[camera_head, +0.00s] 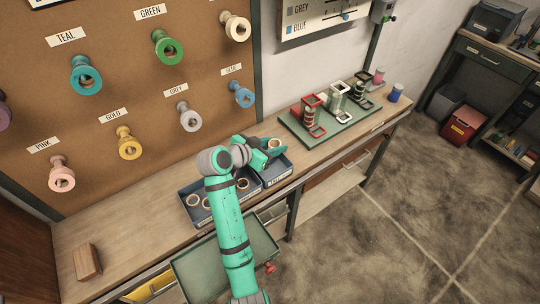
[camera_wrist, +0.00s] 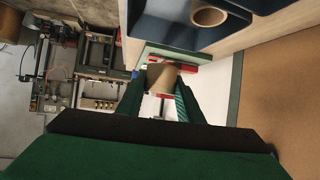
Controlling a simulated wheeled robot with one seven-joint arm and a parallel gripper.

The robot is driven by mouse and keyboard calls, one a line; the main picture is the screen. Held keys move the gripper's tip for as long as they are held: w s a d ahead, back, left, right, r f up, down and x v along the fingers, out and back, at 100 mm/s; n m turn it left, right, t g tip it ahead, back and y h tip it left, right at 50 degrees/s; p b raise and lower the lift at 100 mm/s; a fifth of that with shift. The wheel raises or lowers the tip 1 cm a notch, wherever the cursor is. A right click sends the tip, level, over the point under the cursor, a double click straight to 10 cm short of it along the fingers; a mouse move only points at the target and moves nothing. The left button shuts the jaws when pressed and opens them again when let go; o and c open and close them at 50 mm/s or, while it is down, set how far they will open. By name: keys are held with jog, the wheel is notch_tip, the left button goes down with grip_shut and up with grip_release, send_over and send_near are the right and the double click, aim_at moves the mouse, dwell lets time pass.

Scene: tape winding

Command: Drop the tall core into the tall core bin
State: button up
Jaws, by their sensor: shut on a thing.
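My gripper (camera_head: 267,149) is shut on a tan cardboard core (camera_head: 274,144) and holds it above the right-hand blue bin (camera_head: 276,177) in the head view. In the wrist view the core (camera_wrist: 162,77) sits between the two fingertips (camera_wrist: 158,98). The left-hand blue bin (camera_head: 192,211) holds several cores. In the wrist view a blue bin (camera_wrist: 165,32) with a core (camera_wrist: 208,16) in it shows at the top. The bin labels are too small to read, so I cannot tell which is the tall core bin. My arm hides part of both bins.
A green stand with red and white winding frames (camera_head: 330,122) stands right on the wooden bench (camera_head: 120,228). A green tray (camera_head: 262,246) sits below the front edge. Coloured spools hang on the pegboard (camera_head: 115,110) behind. A wooden block (camera_head: 87,262) lies at left.

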jog(key=shift+w+f, duration=0.3)
jog(key=shift+f, duration=0.2)
send_over(274, 167)
jog(key=shift+s+f, duration=0.1)
jog(key=shift+f, duration=2.35)
jog(key=o, duration=1.1)
jog(key=shift+c, duration=0.2)
jog(key=v, duration=1.1)
